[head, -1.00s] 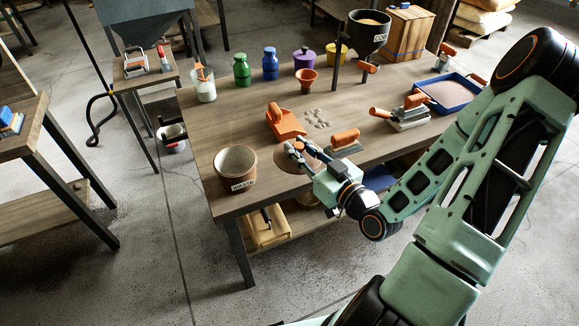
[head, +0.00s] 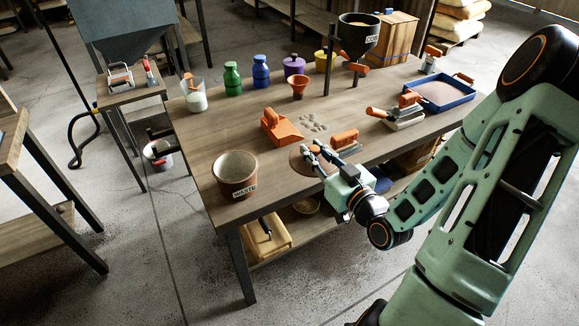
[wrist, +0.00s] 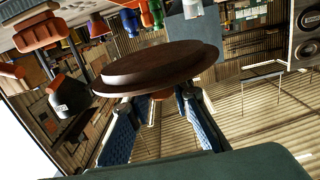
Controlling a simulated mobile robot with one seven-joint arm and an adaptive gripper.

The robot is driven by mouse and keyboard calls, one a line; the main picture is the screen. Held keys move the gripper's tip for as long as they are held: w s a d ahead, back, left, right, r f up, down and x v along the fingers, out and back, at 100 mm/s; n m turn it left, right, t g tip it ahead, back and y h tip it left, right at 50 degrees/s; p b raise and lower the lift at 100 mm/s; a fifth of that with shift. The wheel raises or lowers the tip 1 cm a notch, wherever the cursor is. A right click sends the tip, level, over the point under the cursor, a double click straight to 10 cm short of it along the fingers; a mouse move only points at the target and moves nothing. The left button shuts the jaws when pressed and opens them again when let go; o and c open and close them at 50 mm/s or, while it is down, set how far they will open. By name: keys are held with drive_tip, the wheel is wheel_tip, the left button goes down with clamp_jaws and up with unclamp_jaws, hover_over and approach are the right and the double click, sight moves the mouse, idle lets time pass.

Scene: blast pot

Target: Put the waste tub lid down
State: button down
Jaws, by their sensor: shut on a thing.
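The waste tub lid is a round dark brown disc (wrist: 158,62) with a stepped rim and a small orange-brown knob under it in the wrist view. My gripper (wrist: 160,112) is shut on the knob, with a blue-padded finger on either side. In the head view the lid (head: 299,162) is by the table's front edge, right of the tub. My gripper (head: 313,153) partly covers it there. I cannot tell whether the lid touches the table. The brown waste tub (head: 238,186), labelled WASTE, stands open on the table's front left corner.
An orange scoop (head: 279,126) and small grey pebbles (head: 312,123) lie behind the lid. An orange-handled float (head: 345,142) is close to its right. Bottles and a funnel stand (head: 328,62) line the back. Bare tabletop (head: 215,133) lies behind the tub.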

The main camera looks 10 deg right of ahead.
drive_tip(key=shift+w+a+f+b, duration=0.2)
drive_tip(key=shift+w+f+b, duration=0.3)
drive_tip(key=shift+b, duration=0.8)
drive_tip(key=shift+w+a+f+b, duration=0.2)
drive_tip(key=shift+w+f+b, duration=0.3)
drive_tip(key=shift+b, duration=0.8)
drive_tip(key=x, duration=0.4)
drive_tip(key=shift+a+f, duration=0.15)
drive_tip(key=shift+f, duration=0.2)
drive_tip(key=b, duration=0.2)
hover_over(289, 167)
drive_tip(key=f, duration=0.3)
drive_tip(key=s+f, duration=0.1)
drive_tip(key=f, duration=0.1)
drive_tip(key=shift+d, duration=0.2)
drive_tip(key=shift+w+f, duration=0.2)
drive_tip(key=shift+w+a+f+b, duration=0.15)
drive_tip(key=shift+f+b, duration=0.15)
drive_tip(key=shift+f, duration=0.65)
drive_tip(key=shift+w+f+b, duration=0.15)
drive_tip(key=shift+f+b, duration=0.1)
drive_tip(key=shift+f, duration=0.7)
drive_tip(key=shift+f, duration=0.1)
drive_tip(key=shift+f+b, duration=0.15)
drive_tip(key=shift+b, duration=0.15)
drive_tip(key=c, duration=1.7)
unclamp_jaws()
drive_tip(key=shift+c, duration=0.2)
